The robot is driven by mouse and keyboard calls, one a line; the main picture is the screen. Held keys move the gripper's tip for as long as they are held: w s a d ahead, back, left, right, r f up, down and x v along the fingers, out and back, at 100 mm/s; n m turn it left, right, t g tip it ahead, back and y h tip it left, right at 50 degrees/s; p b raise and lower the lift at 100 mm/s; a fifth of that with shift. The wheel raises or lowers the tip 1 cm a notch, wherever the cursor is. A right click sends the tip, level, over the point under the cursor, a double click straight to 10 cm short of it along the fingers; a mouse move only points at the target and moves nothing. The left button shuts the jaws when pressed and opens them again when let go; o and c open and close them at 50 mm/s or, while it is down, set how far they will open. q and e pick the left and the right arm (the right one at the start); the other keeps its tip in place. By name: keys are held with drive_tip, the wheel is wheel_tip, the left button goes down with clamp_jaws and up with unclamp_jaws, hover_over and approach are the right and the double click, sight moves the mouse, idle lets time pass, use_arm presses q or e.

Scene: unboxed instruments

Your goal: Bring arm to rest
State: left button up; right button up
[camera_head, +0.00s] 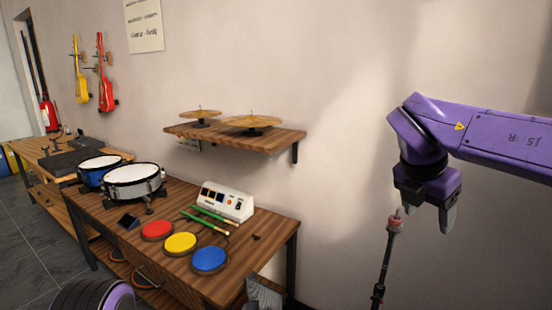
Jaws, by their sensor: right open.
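My right gripper (428,212) hangs at the right of the head view, at the end of my purple right arm (490,130). Its fingers point down, spread apart, with nothing between them. Just below and left of it is the top of a thin dark stand (388,255) with a red part near its tip. The tip overlaps the left finger in the picture; I cannot tell whether they touch. A black and purple part of mine shows at the bottom left; my left gripper is not visible.
A wooden table (265,232) holds a blue drum (91,177), a white drum (133,182), a white device (226,200), green sticks (204,221) and red (157,231), yellow (180,244) and blue (209,260) pads. A wall shelf (270,141) carries two cymbals (251,121).

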drive_tip(key=w+d+f+n+t+h, duration=0.4)
drive_tip(key=w+f+n+h, duration=0.15)
drive_tip(key=n, duration=0.45)
wheel_tip(320, 180, down, 20)
drive_tip(key=a+n+t+y, duration=0.2)
drive_tip(key=n+t, duration=0.2)
drive_tip(key=n, duration=1.3)
drive_tip(key=s+a+f+n+g+y, duration=0.1)
drive_tip(key=s+f+n+y, duration=0.1)
drive_tip(key=s+f+n, duration=0.45)
drive_tip(key=s+a+f+n+g+y, duration=0.15)
drive_tip(key=s+f+n, duration=0.25)
drive_tip(key=s+f, duration=0.5)
drive_tip(key=s+d+f+n+g, duration=0.1)
drive_tip(key=s+f+n+g, duration=0.1)
drive_tip(key=s+f, duration=0.4)
drive_tip(key=s+d+f+n+g+y, duration=0.1)
drive_tip(key=s+f, duration=0.5)
drive_tip(key=s, duration=0.6)
drive_tip(key=shift+s+d+n+g, duration=0.3)
drive_tip(key=shift+n+g, duration=0.15)
drive_tip(key=shift+g, duration=0.4)
